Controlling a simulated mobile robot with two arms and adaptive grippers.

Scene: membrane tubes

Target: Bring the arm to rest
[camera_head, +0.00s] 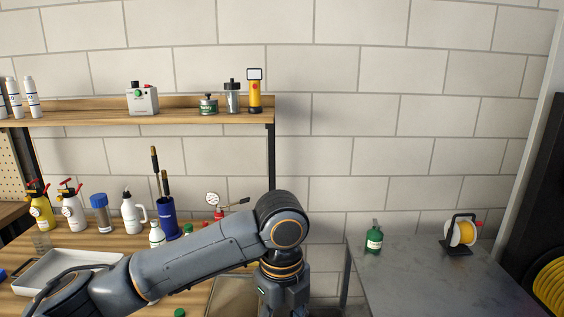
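My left arm (190,256) comes in from the lower left and reaches across the wooden bench. Its elbow-like joint (281,222) stands high near the middle of the view. From there the arm drops to a dark end part (284,292) at the bottom edge, in the gap between the two tables. The fingers of my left gripper are cut off below the view, so I cannot tell whether they are open or hold anything. My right arm and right gripper do not show.
The wooden bench holds a white tray (43,287), a blue cup with tools (167,222) and several bottles. A grey table (415,285) at right bears a green bottle (374,240) and a reel (461,234). A shelf (75,119) hangs above the bench.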

